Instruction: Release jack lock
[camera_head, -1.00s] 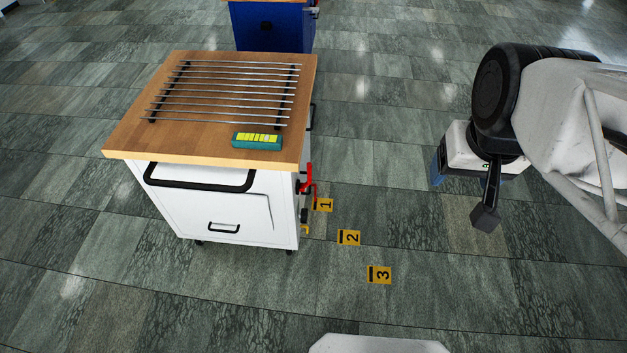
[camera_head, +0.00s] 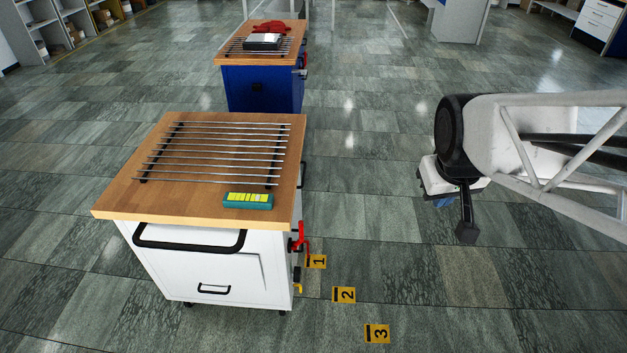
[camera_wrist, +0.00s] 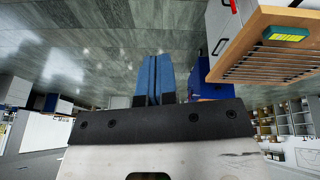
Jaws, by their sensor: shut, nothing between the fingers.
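A white cart (camera_head: 205,262) with a wooden top stands at the left in the head view. On its right side is a red lever (camera_head: 299,237) with a small yellow part (camera_head: 298,288) below it. I cannot tell which of these is the jack lock. My gripper (camera_head: 443,203) hangs in the air to the right of the cart, well apart from it. In the wrist view its blue fingers (camera_wrist: 154,80) are together with nothing between them. The wrist view shows the cart's wooden top (camera_wrist: 262,40) at the upper right, upside down, and a bit of red lever (camera_wrist: 233,6).
A rack of metal rods (camera_head: 215,152) and a teal-yellow block (camera_head: 248,200) lie on the cart top. Floor markers 1 (camera_head: 316,261), 2 (camera_head: 344,295) and 3 (camera_head: 377,333) lie right of the cart. A blue cart (camera_head: 262,88) stands behind. Floor between cart and gripper is clear.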

